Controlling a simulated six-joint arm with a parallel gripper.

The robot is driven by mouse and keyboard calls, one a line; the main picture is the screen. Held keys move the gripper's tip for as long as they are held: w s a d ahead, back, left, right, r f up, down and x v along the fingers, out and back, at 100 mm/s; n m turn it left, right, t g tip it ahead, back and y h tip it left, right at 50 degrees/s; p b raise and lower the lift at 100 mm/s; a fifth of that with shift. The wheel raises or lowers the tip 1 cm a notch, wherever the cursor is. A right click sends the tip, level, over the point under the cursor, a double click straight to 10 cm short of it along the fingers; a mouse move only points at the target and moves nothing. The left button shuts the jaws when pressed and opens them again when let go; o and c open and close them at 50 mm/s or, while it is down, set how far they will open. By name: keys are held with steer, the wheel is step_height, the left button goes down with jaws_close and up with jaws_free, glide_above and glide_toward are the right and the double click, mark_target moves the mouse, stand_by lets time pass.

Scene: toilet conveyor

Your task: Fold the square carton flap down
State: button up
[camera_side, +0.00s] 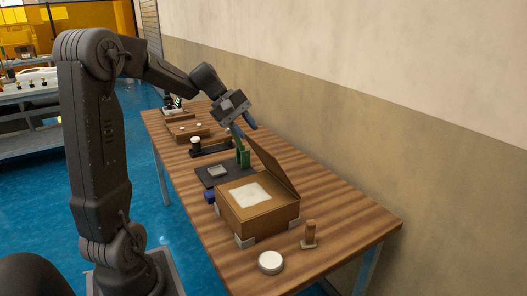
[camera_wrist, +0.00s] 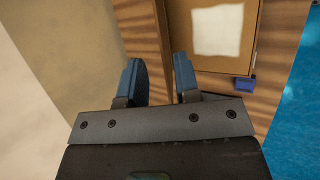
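The open carton (camera_side: 262,222) is a brown box near the front of the wooden table, with a pale square sheet (camera_side: 250,195) on it. Its flap (camera_side: 273,163) stands up at the wall side, tilted outward. My gripper (camera_side: 243,127) is in the air above and behind the flap, apart from it in the side view. In the wrist view my gripper (camera_wrist: 158,68) has its two blue fingers spread with a gap and nothing between them. The carton (camera_wrist: 240,53) with its pale sheet (camera_wrist: 217,30) is at the upper right there, and the flap is hard to make out.
A white round disc (camera_side: 271,262) and a small wooden post (camera_side: 310,235) are in front. A plain wall (camera_side: 380,130) runs along the table's right side.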

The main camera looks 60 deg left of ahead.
mark_target(259, 146)
steer(key=x, duration=0.8)
steer(key=shift+w+f, duration=0.1)
steer(key=shift+f, duration=0.05)
jaws_close()
